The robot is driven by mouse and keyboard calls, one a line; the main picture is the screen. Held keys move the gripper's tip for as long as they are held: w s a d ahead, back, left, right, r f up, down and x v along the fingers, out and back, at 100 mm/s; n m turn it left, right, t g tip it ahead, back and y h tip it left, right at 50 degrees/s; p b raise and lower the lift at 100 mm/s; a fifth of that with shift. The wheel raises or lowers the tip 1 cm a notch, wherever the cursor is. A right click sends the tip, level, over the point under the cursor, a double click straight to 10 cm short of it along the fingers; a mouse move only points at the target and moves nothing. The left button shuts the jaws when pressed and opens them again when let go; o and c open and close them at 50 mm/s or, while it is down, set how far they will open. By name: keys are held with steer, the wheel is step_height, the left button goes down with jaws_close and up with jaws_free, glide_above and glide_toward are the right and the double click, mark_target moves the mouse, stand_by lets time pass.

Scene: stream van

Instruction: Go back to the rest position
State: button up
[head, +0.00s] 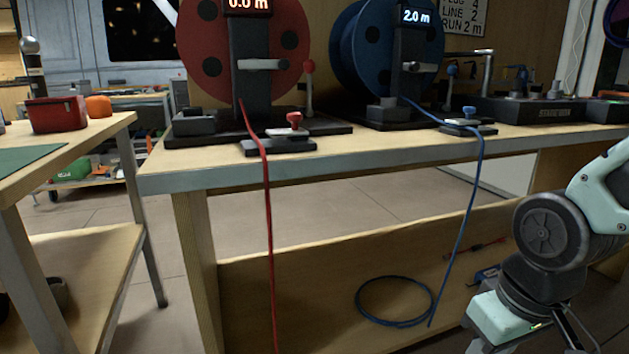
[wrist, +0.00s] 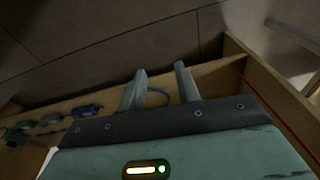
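My arm (head: 555,230) comes in from the right edge of the head view and bends down in front of the bench. My gripper's pale green body shows at the lower right there; its fingertips cannot be made out. In the wrist view my gripper (wrist: 160,72) has its two grey fingers apart, with no object clearly held between them. A thin piece of blue cable (wrist: 156,92) shows in the gap, seemingly beyond the fingers.
The bench (head: 360,165) carries a red reel (head: 205,30) reading 0.0 m and a blue reel (head: 350,50) reading 2.0 m. A red cable (head: 267,220) and a blue cable (head: 465,220) hang down its front. Blue cable lies coiled (head: 360,300) below. A side table (head: 100,130) stands left.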

steer(key=s+a+r+n+g+p, duration=0.1)
steer(key=s+a+r+n+p, duration=0.45)
steer(key=s+a+r, duration=0.35)
step_height(320, 180, up, 35)
steer(key=m+p, duration=0.1)
steer(key=p, duration=3.5)
steer(key=shift+d+r+p, duration=0.15)
steer(key=shift+d+p, duration=0.05)
steer(key=shift+p, duration=0.2)
steer(key=shift+s, duration=0.1)
